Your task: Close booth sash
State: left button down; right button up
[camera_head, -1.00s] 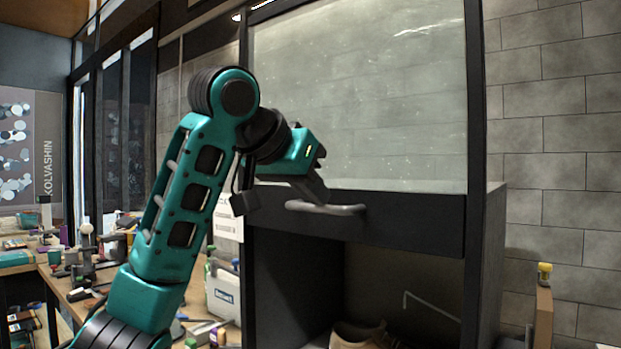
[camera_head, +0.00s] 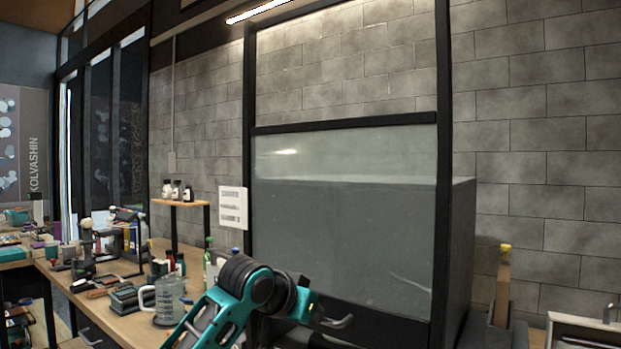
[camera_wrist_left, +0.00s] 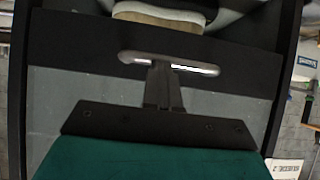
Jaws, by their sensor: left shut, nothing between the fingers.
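The booth sash (camera_head: 345,210) is a glass panel in a dark frame, low in the booth front in the head view. Its grey handle (camera_head: 340,322) shows near the bottom edge, beside my left gripper (camera_head: 317,314). In the left wrist view the sash's dark bottom rail (camera_wrist_left: 80,45) crosses the picture with the handle (camera_wrist_left: 200,69) on it. My left gripper (camera_wrist_left: 163,68) is shut and empty, its fingers across the handle's middle; I cannot tell whether they touch it. Beyond the rail, part of a shoe (camera_wrist_left: 160,17) shows through a gap. My right gripper is not in view.
A workbench (camera_head: 120,325) on the left holds a clear jug (camera_head: 168,300) and several bottles and tools. A small shelf (camera_head: 182,203) with jars stands behind it. A wooden piece (camera_head: 502,290) with a yellow top stands right of the booth.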

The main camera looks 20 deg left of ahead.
pick_arm(q)
jog(key=shift+w+f+b, duration=0.1)
jog(key=shift+f+b, duration=0.25)
jog(key=shift+f, duration=6.35)
jog(key=shift+r, duration=0.1)
jog(key=shift+r, duration=0.1)
